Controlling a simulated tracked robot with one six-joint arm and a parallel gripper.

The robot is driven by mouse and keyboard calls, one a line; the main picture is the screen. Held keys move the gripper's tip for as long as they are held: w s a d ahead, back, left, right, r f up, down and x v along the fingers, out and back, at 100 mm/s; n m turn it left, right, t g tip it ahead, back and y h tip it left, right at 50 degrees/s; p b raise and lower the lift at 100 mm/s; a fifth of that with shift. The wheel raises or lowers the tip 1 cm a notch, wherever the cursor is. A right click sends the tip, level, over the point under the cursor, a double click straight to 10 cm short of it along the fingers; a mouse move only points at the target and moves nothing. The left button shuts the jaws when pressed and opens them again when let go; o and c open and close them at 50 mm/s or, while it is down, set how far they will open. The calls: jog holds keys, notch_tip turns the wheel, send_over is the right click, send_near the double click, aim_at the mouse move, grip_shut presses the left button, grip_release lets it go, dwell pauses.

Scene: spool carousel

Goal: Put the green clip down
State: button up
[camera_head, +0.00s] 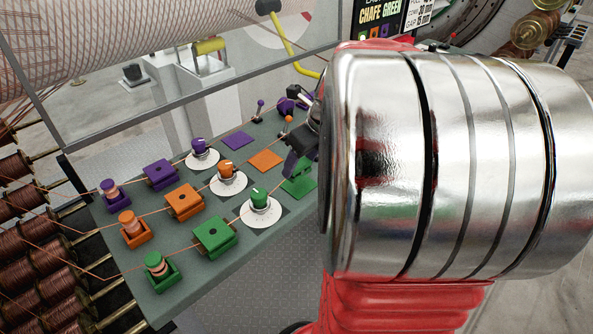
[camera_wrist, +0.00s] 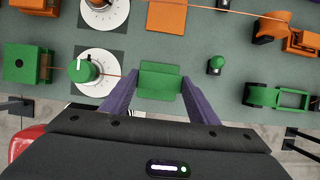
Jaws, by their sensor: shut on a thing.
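The green clip (camera_wrist: 160,82) is a small block between the two purple fingers of my gripper (camera_wrist: 160,88) in the wrist view. My gripper is shut on it, one finger on each side. In the head view my gripper (camera_head: 292,165) is low over the right part of the panel, partly behind my arm. A flat green pad (camera_head: 299,187) shows there beside the fingertips. I cannot tell whether the clip touches the pad or hangs just above it.
The grey-green panel (camera_head: 165,280) carries purple, orange and green rows. A green knob (camera_wrist: 83,69) on a white dial is left of the clip, an orange pad (camera_wrist: 167,16) is above it, and a green post (camera_wrist: 216,65) is right. Thin copper wires cross the panel.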

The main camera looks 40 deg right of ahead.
aim_at(303, 168)
jog(key=shift+f, duration=1.85)
jog(key=o, duration=1.1)
jog(key=shift+f, duration=0.1)
jog(key=shift+c, duration=0.2)
jog(key=v, duration=1.2)
